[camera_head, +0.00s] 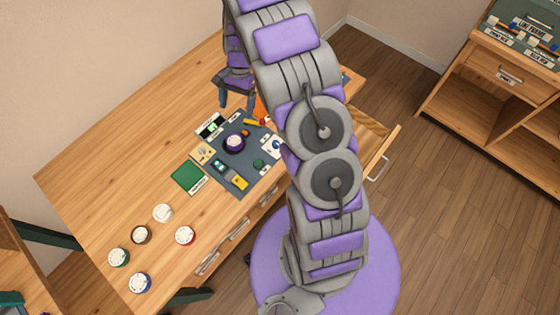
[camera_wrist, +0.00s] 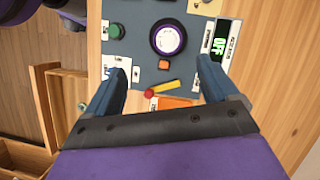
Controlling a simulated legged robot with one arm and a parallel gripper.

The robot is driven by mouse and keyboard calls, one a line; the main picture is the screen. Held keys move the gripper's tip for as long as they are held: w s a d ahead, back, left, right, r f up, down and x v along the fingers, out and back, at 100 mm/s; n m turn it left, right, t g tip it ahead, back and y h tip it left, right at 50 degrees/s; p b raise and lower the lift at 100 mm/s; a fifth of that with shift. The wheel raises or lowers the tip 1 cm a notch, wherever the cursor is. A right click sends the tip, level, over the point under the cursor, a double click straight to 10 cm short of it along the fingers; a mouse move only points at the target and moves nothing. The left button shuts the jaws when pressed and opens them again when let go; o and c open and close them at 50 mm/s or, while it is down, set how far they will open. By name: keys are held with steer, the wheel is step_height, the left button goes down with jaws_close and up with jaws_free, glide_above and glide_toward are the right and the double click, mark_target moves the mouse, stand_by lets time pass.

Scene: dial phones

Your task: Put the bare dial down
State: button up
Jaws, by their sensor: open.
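A dial with a white face and a dark purple rim (camera_head: 235,142) sits on the grey-blue mat (camera_head: 232,178) on the wooden desk; it also shows in the wrist view (camera_wrist: 168,38). I cannot tell for certain which is the bare dial. My gripper (camera_head: 236,104) is open and empty above the desk's back part, its fingers (camera_wrist: 160,76) apart, short of the purple-rimmed dial.
Around the mat are a green display (camera_wrist: 221,42), a green knob (camera_wrist: 117,31), a yellow-and-red tool (camera_wrist: 162,88), an orange block (camera_wrist: 164,65) and a green square (camera_head: 189,177). An open drawer (camera_head: 380,150) juts out at right. Bare desk lies left of the mat.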

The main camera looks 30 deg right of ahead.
steer(key=s+a+r+n+h, duration=0.1)
steer(key=s+a+r+n, duration=0.15)
steer(key=s+r, duration=0.65)
steer(key=s+a+r+n+h, duration=0.1)
steer(key=s+r+n, duration=0.3)
steer(key=s, duration=0.9)
steer(key=s+a+r+n+h, duration=0.1)
steer(key=s+r+n, duration=0.3)
steer(key=s, duration=1)
step_height(320, 180, up, 3)
steer(key=shift+a+t, duration=0.25)
steer(key=shift+t, duration=0.05)
steer(key=shift+f, duration=0.1)
